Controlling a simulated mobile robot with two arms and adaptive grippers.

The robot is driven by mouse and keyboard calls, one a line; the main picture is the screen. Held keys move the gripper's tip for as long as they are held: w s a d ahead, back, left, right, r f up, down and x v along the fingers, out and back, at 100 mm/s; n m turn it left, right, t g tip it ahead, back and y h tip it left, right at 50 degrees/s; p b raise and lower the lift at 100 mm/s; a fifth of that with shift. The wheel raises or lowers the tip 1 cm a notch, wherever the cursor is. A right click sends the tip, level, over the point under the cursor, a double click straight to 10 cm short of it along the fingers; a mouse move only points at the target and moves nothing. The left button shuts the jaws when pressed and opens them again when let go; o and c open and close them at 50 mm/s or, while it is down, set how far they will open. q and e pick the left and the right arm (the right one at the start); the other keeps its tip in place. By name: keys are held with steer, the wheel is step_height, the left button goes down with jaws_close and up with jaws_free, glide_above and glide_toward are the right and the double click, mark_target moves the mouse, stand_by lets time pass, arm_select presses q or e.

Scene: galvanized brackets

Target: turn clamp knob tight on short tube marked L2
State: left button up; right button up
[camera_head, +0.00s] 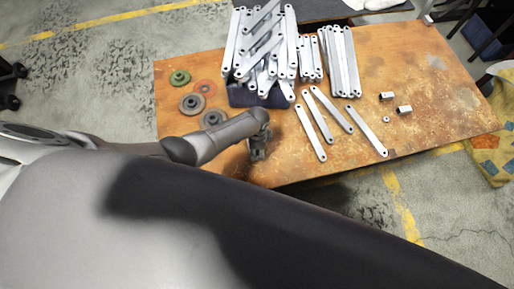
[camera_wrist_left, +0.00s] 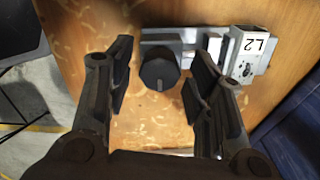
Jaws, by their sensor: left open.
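In the left wrist view, a dark round clamp knob (camera_wrist_left: 158,75) stands in front of a grey metal clamp (camera_wrist_left: 182,37). To its right is the short metal tube with a white label reading L2 (camera_wrist_left: 250,50). My left gripper (camera_wrist_left: 162,62) is open, with one finger on each side of the knob; I cannot tell whether either finger touches it. In the head view, my left gripper (camera_head: 258,150) is at the near edge of the table, and the clamp and knob cannot be made out there. My right gripper is not in view.
Two small tube pieces (camera_head: 404,109) lie at the right. The table's right end is mostly clear.

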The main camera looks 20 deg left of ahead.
arm_select(q)
steer(key=n, duration=0.4)
steer(key=shift+p, duration=0.35)
steer(key=n, duration=0.3)
steer(key=shift+n, duration=0.3)
steer(key=n+p, duration=0.1)
steer(key=n, duration=0.3)
steer(key=shift+n, duration=0.3)
steer(key=n, duration=0.3)
steer(key=shift+n, duration=0.4)
steer(key=c, duration=0.9)
steer(key=shift+c, duration=0.2)
